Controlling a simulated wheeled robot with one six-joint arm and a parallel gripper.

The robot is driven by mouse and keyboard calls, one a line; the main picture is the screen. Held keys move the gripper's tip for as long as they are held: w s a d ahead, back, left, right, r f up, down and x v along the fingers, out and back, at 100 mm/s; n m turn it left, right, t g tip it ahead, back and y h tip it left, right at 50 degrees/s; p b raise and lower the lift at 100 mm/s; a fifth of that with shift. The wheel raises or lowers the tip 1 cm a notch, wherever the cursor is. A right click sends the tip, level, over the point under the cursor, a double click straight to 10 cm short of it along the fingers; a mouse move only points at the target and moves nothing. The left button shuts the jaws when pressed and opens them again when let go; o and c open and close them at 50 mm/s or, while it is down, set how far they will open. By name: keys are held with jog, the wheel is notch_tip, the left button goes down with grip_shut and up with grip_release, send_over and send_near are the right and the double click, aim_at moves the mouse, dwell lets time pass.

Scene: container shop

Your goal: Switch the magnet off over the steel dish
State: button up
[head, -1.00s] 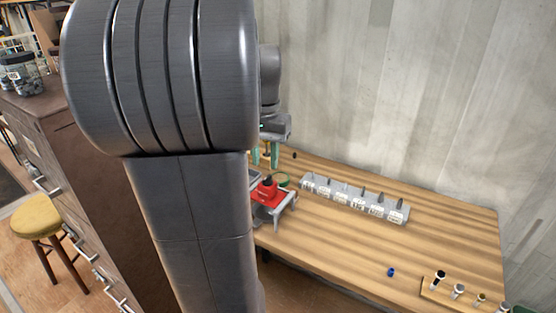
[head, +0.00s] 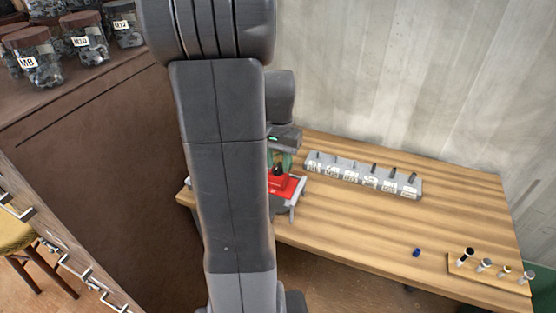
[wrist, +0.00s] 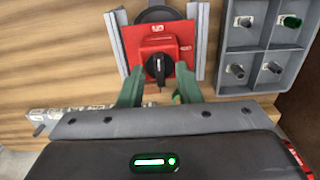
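The red magnet (wrist: 160,45) has a black knob (wrist: 158,68) with a white pointer line, and sits between two grey rails. In the head view the magnet (head: 290,186) shows partly behind my arm. A dark round rim (wrist: 155,13) shows behind the magnet at the top of the wrist view; it may be the steel dish, mostly hidden. My gripper (wrist: 160,72) is open, with one green finger on each side of the knob. I see gaps between fingers and knob. In the head view the gripper (head: 283,160) is low over the magnet, largely hidden.
A grey compartment tray (wrist: 262,50) with bolts stands right of the magnet in the wrist view. A labelled grey rack (head: 362,178) with several posts runs along the wall. A blue piece (head: 417,252) and a wooden block with fittings (head: 490,274) lie farther right on the bench.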

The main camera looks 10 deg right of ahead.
jog(key=shift+f, duration=0.1)
grip_shut()
jog(key=shift+m, duration=0.4)
jog(key=m, duration=0.3)
jog(key=shift+m, duration=0.4)
jog(key=m, duration=0.4)
jog(key=shift+m, duration=0.3)
jog(key=m, duration=0.4)
jog(key=shift+b, duration=0.3)
jog(key=m, duration=0.4)
jog(key=shift+m, duration=0.3)
